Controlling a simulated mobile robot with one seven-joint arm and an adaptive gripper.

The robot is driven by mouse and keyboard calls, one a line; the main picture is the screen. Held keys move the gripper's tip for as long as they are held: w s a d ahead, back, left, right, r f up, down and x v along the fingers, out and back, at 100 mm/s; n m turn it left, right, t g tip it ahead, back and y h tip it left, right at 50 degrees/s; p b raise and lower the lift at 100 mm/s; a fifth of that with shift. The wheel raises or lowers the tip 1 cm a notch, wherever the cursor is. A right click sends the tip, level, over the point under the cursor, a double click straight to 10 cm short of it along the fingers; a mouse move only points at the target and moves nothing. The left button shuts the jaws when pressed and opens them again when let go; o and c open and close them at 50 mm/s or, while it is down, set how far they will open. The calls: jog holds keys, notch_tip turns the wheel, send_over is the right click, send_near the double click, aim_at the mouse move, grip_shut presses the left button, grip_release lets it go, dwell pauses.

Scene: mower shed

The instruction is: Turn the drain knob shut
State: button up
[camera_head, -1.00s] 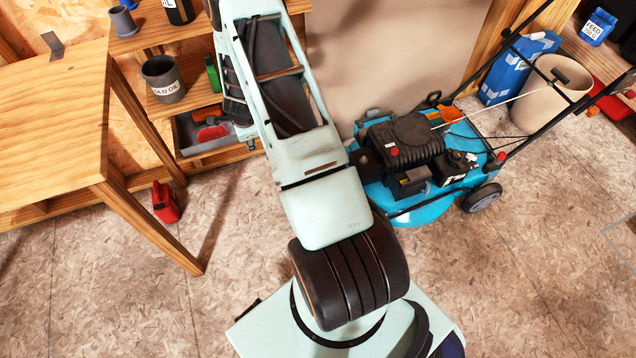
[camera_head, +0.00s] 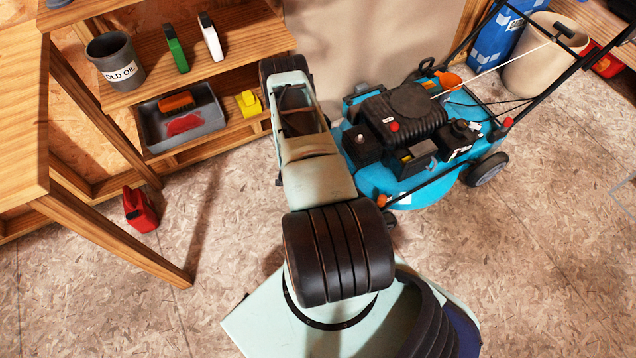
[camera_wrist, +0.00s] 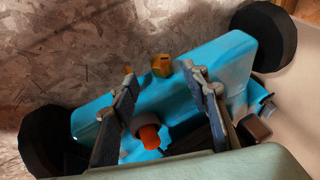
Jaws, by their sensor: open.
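The blue mower (camera_head: 430,185) stands on the floor right of my arm in the head view. An orange part (camera_head: 381,201) shows low on its near side. In the wrist view the mower's blue body (camera_wrist: 225,55) fills the middle. A gold-yellow knob-like part (camera_wrist: 161,67) sits on it, between my fingertips in the picture. An orange rounded knob (camera_wrist: 150,137) with a dark collar lies nearer, between the finger bases. I cannot tell for certain which is the drain knob. My gripper (camera_wrist: 158,73) is open and empty; contact is not visible. My arm hides it in the head view.
A wooden shelf at left holds an old oil can (camera_head: 115,62), bottles and a grey tray (camera_head: 160,138). A red can (camera_head: 140,210) stands on the floor near a wooden table leg (camera_head: 115,240). A beige bin (camera_head: 540,65) stands behind the mower. The front floor is clear.

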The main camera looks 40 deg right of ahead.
jog(key=b+x, duration=0.2)
jog(key=x, duration=0.5)
jog(key=shift+f+b, duration=0.2)
jog(key=shift+b, duration=0.1)
jog(key=shift+d, duration=0.1)
jog(key=shift+c, duration=0.6)
jog(key=c, duration=1)
jog(key=shift+s, duration=0.1)
grip_shut()
